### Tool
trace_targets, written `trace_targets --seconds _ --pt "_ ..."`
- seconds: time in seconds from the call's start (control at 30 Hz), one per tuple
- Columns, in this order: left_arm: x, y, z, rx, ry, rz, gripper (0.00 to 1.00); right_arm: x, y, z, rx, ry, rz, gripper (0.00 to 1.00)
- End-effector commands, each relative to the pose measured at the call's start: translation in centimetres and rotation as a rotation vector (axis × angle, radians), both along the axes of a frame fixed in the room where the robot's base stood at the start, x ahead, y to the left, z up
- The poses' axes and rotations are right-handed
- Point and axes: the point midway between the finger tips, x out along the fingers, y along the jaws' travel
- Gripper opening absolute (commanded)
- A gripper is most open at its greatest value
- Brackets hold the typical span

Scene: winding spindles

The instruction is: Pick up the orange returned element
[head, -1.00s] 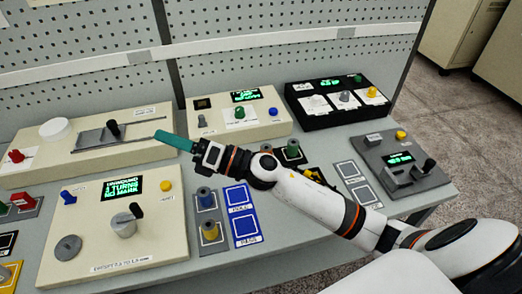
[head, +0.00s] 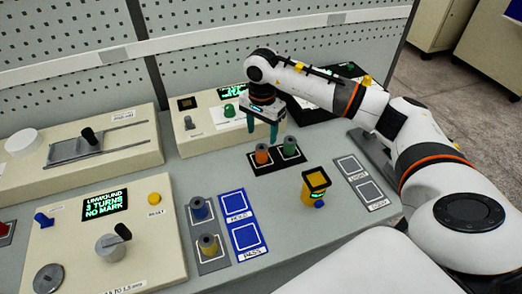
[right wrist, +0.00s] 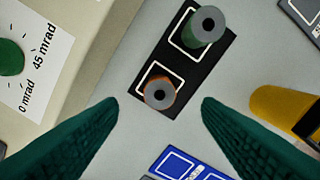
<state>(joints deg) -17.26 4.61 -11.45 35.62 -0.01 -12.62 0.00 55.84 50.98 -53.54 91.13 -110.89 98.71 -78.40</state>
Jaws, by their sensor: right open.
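The orange element (head: 262,154) is a small upright spool with a grey top. It stands in the left square of a black two-place mat (head: 272,166). In the right wrist view the orange element (right wrist: 159,93) sits in the lower square, between and beyond the fingertips. A green spool (head: 290,146) stands in the mat's other square and also shows in the right wrist view (right wrist: 205,25). My right gripper (head: 262,130) is open and empty, pointing down above and behind the orange element. Its green fingers (right wrist: 160,105) frame the orange element without touching it. My left gripper is out of view.
A yellow device with a black top (head: 315,185) stands right of the mat. A blue mat marked HOLD and PASS (head: 256,217) lies in front, beside a grey mat with blue (head: 199,208) and brass-coloured (head: 208,244) spools. Cream consoles stand left and behind.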

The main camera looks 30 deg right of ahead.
Motion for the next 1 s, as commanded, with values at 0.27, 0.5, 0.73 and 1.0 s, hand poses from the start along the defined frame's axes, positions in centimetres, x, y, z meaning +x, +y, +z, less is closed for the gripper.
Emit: trace_targets --seconds 0.27,0.5,0.73,1.0 --pt "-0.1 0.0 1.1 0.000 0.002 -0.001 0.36 0.0 0.1 -2.6 0.003 -0.001 -0.001 0.59" --pt "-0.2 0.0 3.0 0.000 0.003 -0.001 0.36 -0.2 0.2 -5.9 0.004 0.003 -0.002 0.59" --pt "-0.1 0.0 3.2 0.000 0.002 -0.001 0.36 -0.1 0.1 -7.6 0.003 -0.002 -0.001 0.59" --pt "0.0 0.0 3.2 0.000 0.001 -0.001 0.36 -0.1 0.1 -7.6 0.003 -0.002 -0.001 0.41"
